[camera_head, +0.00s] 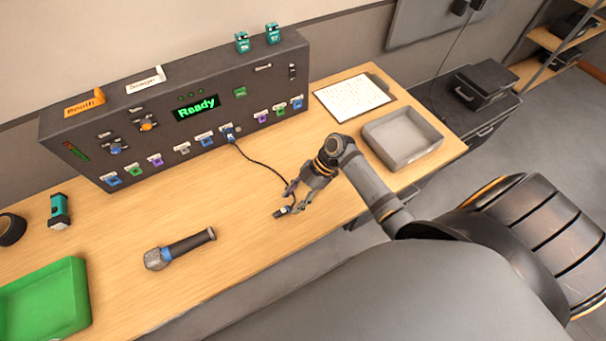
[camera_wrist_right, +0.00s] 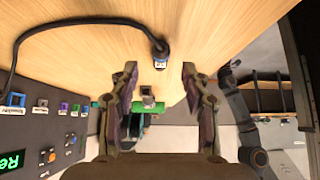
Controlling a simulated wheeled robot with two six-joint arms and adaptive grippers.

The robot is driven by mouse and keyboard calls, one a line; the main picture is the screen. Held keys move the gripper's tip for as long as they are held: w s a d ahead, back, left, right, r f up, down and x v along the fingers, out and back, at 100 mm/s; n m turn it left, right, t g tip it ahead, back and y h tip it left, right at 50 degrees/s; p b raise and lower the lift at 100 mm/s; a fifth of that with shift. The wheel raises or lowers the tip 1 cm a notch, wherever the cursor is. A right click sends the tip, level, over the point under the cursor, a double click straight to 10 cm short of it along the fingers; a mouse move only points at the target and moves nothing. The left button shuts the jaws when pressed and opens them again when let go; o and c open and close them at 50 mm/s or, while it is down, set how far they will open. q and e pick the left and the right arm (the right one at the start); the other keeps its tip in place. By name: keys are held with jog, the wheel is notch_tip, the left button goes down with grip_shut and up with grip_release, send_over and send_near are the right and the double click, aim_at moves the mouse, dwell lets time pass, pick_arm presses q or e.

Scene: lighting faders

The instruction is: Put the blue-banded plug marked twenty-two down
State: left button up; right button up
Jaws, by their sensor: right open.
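The plug (camera_head: 281,212) lies on the wooden table near its front edge. In the right wrist view the plug (camera_wrist_right: 160,49) shows as a dark, bluish body with a small white label, too small to read surely. A black cable runs from it to the console. My right gripper (camera_head: 292,200) is open just above the table by the plug. In the wrist view the plug lies beyond the spread fingertips (camera_wrist_right: 159,73), between their lines and touching neither. Contact with the table cannot be told. My left gripper cannot be made out.
The grey console (camera_head: 205,106) with coloured sockets and a "Ready" display stands at the back. A microphone (camera_head: 180,248) lies left of the plug, with a green tray (camera_head: 84,304) farther left. A grey tray (camera_head: 436,148) and clipboard (camera_head: 388,90) are at right. Wood around the plug is clear.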

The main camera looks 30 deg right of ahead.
jog(key=b+v, duration=0.1)
jog(key=v, duration=0.7)
jog(key=shift+d+r, duration=0.3)
